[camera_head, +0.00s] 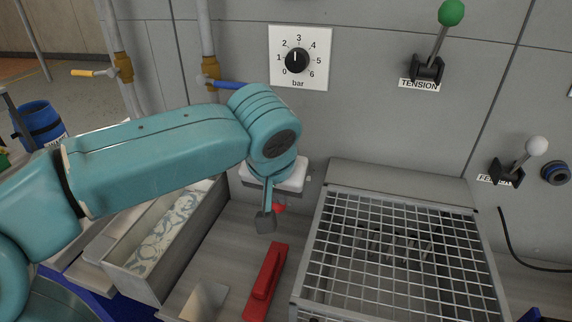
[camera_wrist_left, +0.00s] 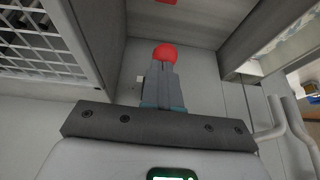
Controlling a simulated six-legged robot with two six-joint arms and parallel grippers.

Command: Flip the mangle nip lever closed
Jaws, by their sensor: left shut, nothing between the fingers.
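A red ball knob (camera_head: 279,208) shows just behind my left gripper (camera_head: 266,222) in the head view. It also shows in the left wrist view (camera_wrist_left: 166,53), right at the tips of my fingers (camera_wrist_left: 161,70). It looks like the knob of the mangle nip lever; its shaft, base and label are hidden behind my arm and fingers. My left gripper points downward with its fingers together and nothing between them. I cannot tell whether the fingers touch the knob. My right gripper is not in view.
A red tool (camera_head: 265,285) lies on the bench below the gripper. A wire-mesh guard (camera_head: 400,250) stands to the right, a patterned-cloth trough (camera_head: 150,245) to the left. Tension lever (camera_head: 438,45), white-knobbed lever (camera_head: 525,155) and a pressure dial (camera_head: 297,60) are on the grey panel.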

